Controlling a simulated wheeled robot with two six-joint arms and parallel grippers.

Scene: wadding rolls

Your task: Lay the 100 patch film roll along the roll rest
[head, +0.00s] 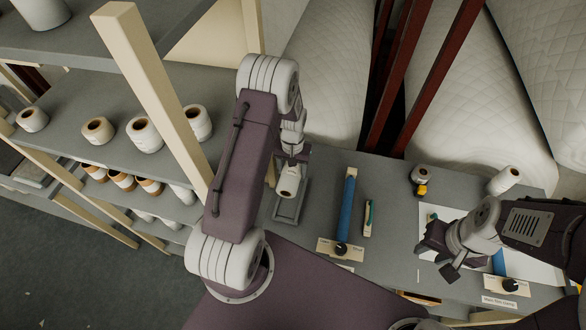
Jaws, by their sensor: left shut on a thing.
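My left gripper (291,166) is shut on a white film roll (287,187) with a brown core, its open end facing the camera. The roll is over a long grey frame on the table, which looks like the roll rest (287,215). Whether the roll touches the rest cannot be told. The label on the roll cannot be read. My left arm hides part of the table and shelf around it. My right gripper (440,258) is at the right over a white sheet, its dark fingers apart and nothing visible between them.
A shelf (75,125) at the left holds several similar rolls. On the table are a blue bar (348,205) with a black knob, a green-and-white tool (369,217), a tape measure (420,181) and a white roll (504,181). Large quilted rolls (455,100) and dark red posts stand behind.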

